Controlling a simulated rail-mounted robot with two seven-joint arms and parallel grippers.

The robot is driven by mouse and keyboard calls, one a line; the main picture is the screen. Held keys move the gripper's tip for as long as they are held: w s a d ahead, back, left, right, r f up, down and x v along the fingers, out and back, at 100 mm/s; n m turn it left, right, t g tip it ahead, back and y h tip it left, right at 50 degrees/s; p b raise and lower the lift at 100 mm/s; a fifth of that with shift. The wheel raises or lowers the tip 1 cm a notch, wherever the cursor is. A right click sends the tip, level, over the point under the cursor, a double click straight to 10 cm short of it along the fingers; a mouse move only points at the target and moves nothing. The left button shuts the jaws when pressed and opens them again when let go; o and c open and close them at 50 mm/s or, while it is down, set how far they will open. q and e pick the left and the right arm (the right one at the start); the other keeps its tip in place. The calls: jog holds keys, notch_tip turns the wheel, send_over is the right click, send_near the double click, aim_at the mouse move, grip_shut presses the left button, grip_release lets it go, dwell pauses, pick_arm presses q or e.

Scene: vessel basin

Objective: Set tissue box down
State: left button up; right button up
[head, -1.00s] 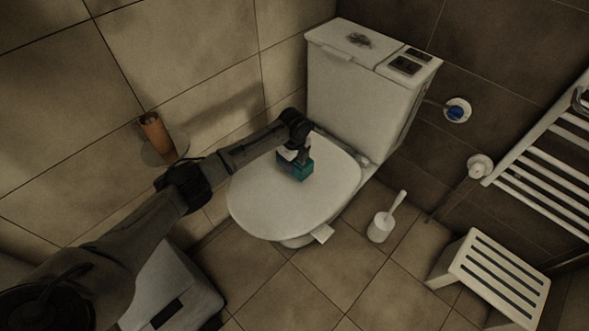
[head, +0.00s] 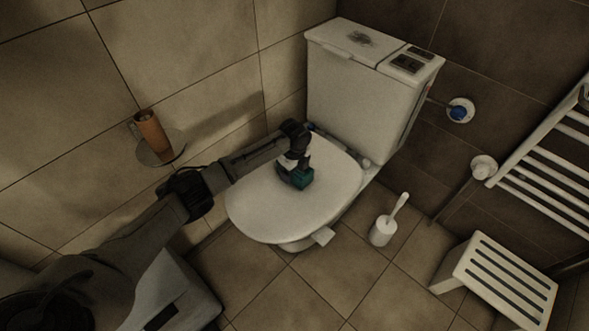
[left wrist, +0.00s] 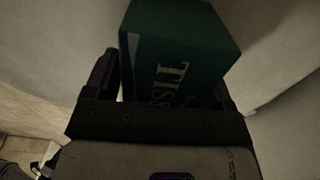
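The tissue box (head: 300,181) is a small teal-green box over the middle of the white closed toilet lid (head: 258,205). In the left wrist view the box (left wrist: 185,45) stands between the fingers, with white lettering on one face. My left gripper (head: 293,174) is shut on it from above, and its wrist hides the upper part of the box in the head view. The box's lower side is at or just above the lid; I cannot tell whether it touches. My right gripper is not in view.
The cistern (head: 350,95) rises behind the lid. A toilet brush in a white holder (head: 383,229) and a slatted white stool (head: 495,282) stand on the floor to the right. A small wall shelf (head: 170,151) carries an orange-brown cup (head: 152,132). The lid around the box is clear.

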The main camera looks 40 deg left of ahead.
pick_arm(q)
jog(key=shift+o, duration=0.8)
jog(key=shift+r, duration=0.1)
jog(key=shift+r, duration=0.15)
notch_tip(320, 180, up, 12)
jog(key=p, duration=1.3)
